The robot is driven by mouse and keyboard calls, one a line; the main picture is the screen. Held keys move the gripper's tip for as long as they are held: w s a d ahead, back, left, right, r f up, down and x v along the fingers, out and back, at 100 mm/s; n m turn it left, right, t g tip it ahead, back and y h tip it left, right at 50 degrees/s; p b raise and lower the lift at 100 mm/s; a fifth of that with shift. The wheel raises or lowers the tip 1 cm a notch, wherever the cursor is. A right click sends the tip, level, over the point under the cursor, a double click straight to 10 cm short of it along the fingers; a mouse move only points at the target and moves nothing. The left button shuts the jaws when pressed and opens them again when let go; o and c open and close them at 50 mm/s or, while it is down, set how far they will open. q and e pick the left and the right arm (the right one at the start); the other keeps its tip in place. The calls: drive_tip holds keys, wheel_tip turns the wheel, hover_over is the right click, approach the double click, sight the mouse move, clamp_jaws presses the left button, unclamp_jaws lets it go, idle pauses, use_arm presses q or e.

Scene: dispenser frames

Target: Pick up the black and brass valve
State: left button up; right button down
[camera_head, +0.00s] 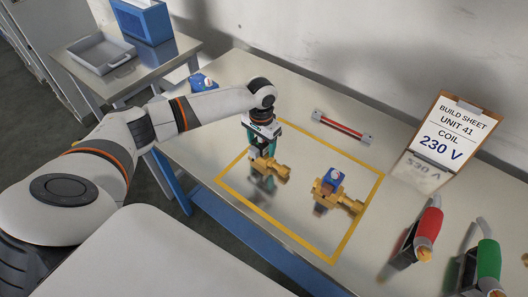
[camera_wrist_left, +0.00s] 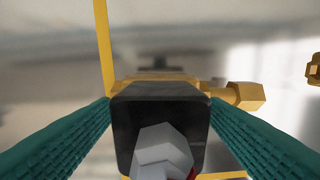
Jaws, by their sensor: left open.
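The black and brass valve stands inside the yellow outline on the steel table. In the head view its brass body (camera_head: 270,168) shows just below my left gripper (camera_head: 262,153), and its black coil is mostly hidden by the gripper. In the left wrist view the black coil (camera_wrist_left: 125,130), with a grey nut on top, lies between the teal fingers of my left gripper (camera_wrist_left: 160,106). The fingers are open, one on each side of the coil. I cannot tell whether they touch it. Some brass (camera_wrist_left: 238,95) shows behind the coil. My right gripper is out of view.
A blue and brass valve (camera_head: 345,202) stands to the right within the yellow outline (camera_head: 358,222). A grey tray (camera_head: 100,52) is on the side table.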

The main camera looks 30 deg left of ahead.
use_arm(q)
drive_tip(key=c, duration=1.2)
drive_tip(key=shift+r, duration=0.1)
drive_tip(key=shift+c, duration=1.3)
drive_tip(key=shift+r, duration=0.1)
